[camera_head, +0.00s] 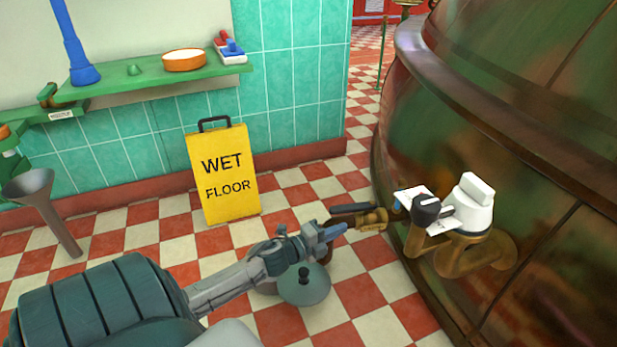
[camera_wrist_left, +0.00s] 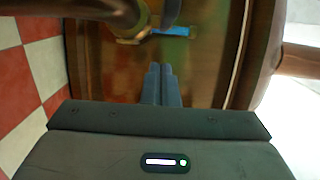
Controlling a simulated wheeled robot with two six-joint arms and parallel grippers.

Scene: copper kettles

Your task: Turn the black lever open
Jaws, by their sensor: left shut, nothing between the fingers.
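A black lever (camera_head: 350,210) sits on a brass valve (camera_head: 373,220) low on the side of the large copper kettle (camera_head: 480,130). My left gripper (camera_head: 340,231) is shut and empty, its fingertips just below the lever and left of the valve body. I cannot tell whether they touch. In the left wrist view the left gripper (camera_wrist_left: 161,70) has its fingers together, pointing at the kettle wall, with a brass pipe (camera_wrist_left: 130,25) and a dark part above them. My right gripper is not in view.
A black knob (camera_head: 427,209) on a brass pipe and a white fitting (camera_head: 473,208) stand out from the kettle to the right. A yellow wet-floor sign (camera_head: 224,175) stands by the tiled wall. A round grey lid-like thing (camera_head: 304,288) is below my arm.

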